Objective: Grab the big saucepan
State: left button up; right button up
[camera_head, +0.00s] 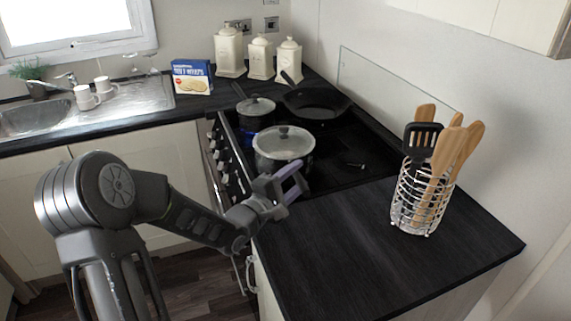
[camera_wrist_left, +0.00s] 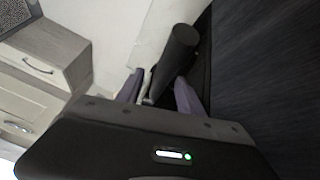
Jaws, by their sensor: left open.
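The big saucepan (camera_head: 268,160) stands on the hob. It is a metal pot with a glass lid and a dark knob. My left gripper (camera_head: 286,184) is at its near side, open, with its purple-grey fingers at the pot's front edge. The pot's handle is hidden behind the gripper in the head view. In the left wrist view a black handle (camera_wrist_left: 177,55) shows in the gap between the two open fingers of my left gripper (camera_wrist_left: 160,88). I cannot tell whether the fingers touch it. My right gripper is not in view.
A smaller lidded saucepan (camera_head: 256,107) and a black frying pan (camera_head: 316,103) stand behind on the hob. A wire holder (camera_head: 408,205) with wooden utensils stands on the worktop at right. The worktop (camera_head: 335,250) in front is clear. Canisters and a biscuit box (camera_head: 191,77) stand at the back.

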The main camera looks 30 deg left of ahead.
pick_arm(q)
jog(key=w, duration=0.3)
jog(key=shift+w+d+p, duration=0.2)
jog(key=shift+w+p, duration=0.1)
jog(key=shift+p, duration=0.05)
jog(key=shift+c, duration=0.3)
grip_shut()
dwell(1.1)
jog(key=shift+r, duration=0.2)
